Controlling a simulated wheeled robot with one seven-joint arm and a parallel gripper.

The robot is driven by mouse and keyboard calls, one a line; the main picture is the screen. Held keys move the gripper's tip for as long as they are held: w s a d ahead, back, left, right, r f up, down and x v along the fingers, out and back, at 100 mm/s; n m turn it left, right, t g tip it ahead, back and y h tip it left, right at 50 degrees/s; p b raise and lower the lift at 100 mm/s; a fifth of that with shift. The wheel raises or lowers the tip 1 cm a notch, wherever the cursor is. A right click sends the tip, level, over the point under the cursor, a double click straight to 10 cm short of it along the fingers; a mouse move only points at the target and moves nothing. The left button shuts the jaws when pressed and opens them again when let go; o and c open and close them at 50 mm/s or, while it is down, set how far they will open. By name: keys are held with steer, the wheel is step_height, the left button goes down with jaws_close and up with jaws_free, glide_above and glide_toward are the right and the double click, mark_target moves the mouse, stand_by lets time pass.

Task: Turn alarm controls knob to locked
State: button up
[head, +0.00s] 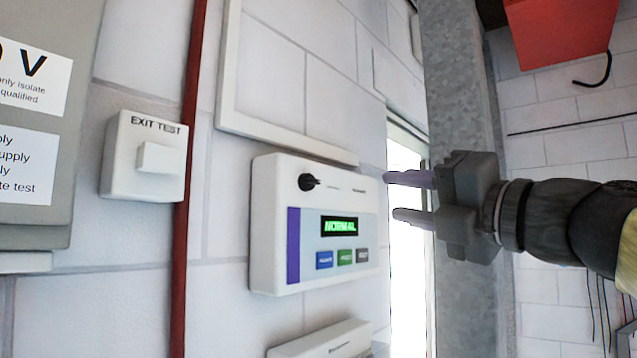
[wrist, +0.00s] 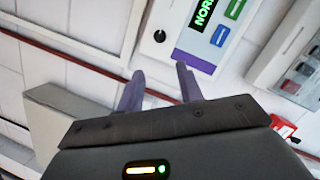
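The alarm control panel (head: 265,225) is a white box on the wall, with a purple stripe, a green lit display (head: 339,226) reading "NORMAL" and several coloured buttons below it. Its black knob (head: 309,182) sits at the upper left of the panel face. The knob also shows in the wrist view (wrist: 160,36), with the panel (wrist: 188,35) at the top. My gripper (head: 408,198) is open and empty, to the right of the panel and apart from it. In the wrist view its two purple fingers (wrist: 160,85) are spread, with the knob beyond them.
A white "EXIT TEST" box (head: 144,185) and a red vertical pipe (head: 190,150) are left of the panel. A grey cabinet (head: 75,120) stands at far left. Another white box (head: 320,342) is below. A grey metal post (head: 455,90) rises behind my gripper.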

steer(key=shift+w, duration=0.1)
steer(key=p, duration=0.8)
glide_toward(315, 183)
steer(key=x, duration=0.9)
steer(key=shift+w, duration=0.1)
steer(key=shift+b, duration=0.3)
steer(key=shift+c, duration=0.3)
steer(key=c, duration=0.6)
